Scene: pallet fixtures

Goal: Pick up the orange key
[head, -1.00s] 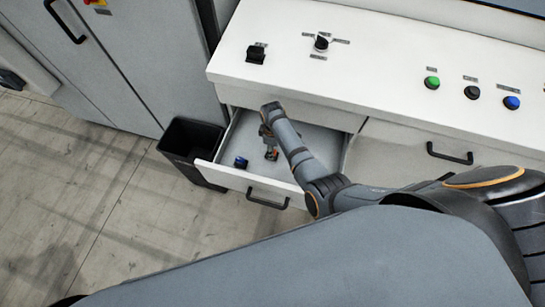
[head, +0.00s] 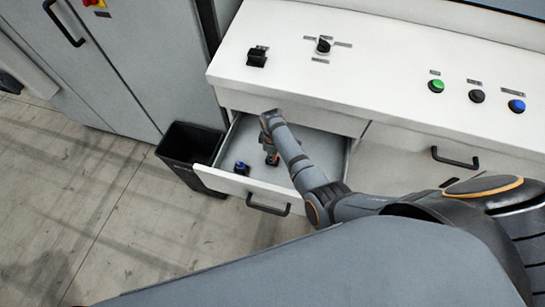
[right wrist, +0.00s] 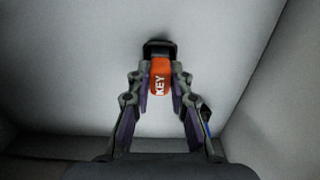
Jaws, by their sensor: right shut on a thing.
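The orange key (right wrist: 160,78) shows in the right wrist view with the word KEY on its orange body and a black part at its far end. My right gripper (right wrist: 159,90) is shut on it, with one finger on each side of the orange body. I cannot tell whether the key touches the drawer floor. My left gripper is not in view.
A small blue and black object (head: 242,168) lies in the drawer, left of the gripper. A black bin (head: 185,147) stands left of the drawer. The white console (head: 390,75) above carries a switch, a knob and coloured buttons. The drawer walls surround the gripper.

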